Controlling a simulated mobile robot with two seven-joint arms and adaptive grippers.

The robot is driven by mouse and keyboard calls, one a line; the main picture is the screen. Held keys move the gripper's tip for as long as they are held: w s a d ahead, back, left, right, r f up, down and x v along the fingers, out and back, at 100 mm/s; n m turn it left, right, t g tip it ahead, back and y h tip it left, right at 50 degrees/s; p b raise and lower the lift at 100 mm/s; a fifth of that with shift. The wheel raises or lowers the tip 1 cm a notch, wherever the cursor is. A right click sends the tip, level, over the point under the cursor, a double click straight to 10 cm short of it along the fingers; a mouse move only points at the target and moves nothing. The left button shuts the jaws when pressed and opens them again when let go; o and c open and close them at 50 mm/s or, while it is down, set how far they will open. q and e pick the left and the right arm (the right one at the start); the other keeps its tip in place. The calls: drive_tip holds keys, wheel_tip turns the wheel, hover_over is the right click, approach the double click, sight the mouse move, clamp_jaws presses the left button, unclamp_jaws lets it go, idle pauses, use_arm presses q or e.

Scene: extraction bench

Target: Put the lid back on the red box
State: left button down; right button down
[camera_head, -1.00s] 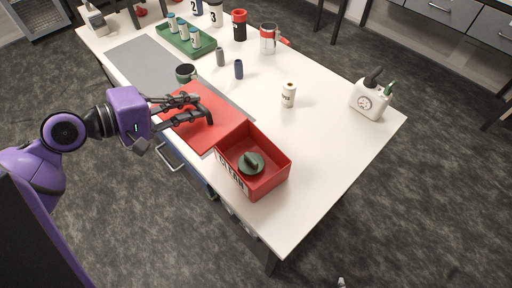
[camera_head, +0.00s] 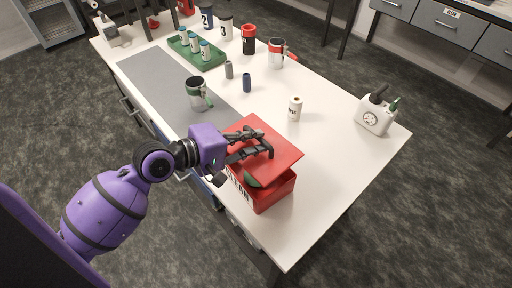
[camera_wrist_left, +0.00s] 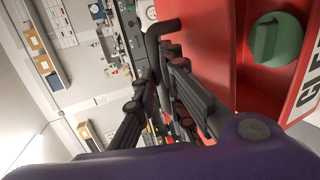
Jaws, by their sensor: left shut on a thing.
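The red lid (camera_head: 288,151) is a flat panel with a dark handle, which also shows in the left wrist view (camera_wrist_left: 165,33). My left gripper (camera_head: 264,146) is shut on the lid by that handle. The lid hangs over the red box (camera_head: 273,197), covering most of its opening. It leaves a gap at the near left side, where a green object (camera_head: 252,179) inside shows. The wrist view also shows the green object (camera_wrist_left: 277,40) in the box beside the lid. Whether the lid touches the rim is hard to tell. My right gripper is not in view.
A white bottle (camera_head: 295,109), small cylinders and a white gauge container (camera_head: 374,116) stand further off. A green tray (camera_head: 215,63) with vials is at the back. The table right of the box is clear.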

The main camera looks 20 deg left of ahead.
sight(258, 142)
use_arm(q)
drive_tip(key=shift+w+d+f, duration=0.1)
drive_tip(key=shift+d+f, duration=0.3)
wheel_tip(258, 142, down, 3)
drive_tip(key=shift+d+f, duration=0.1)
drive_tip(key=shift+f, duration=0.1)
drive_tip(key=shift+f+b, duration=0.4)
drive_tip(key=shift+f, duration=0.2)
drive_tip(key=c, duration=1.8)
unclamp_jaws()
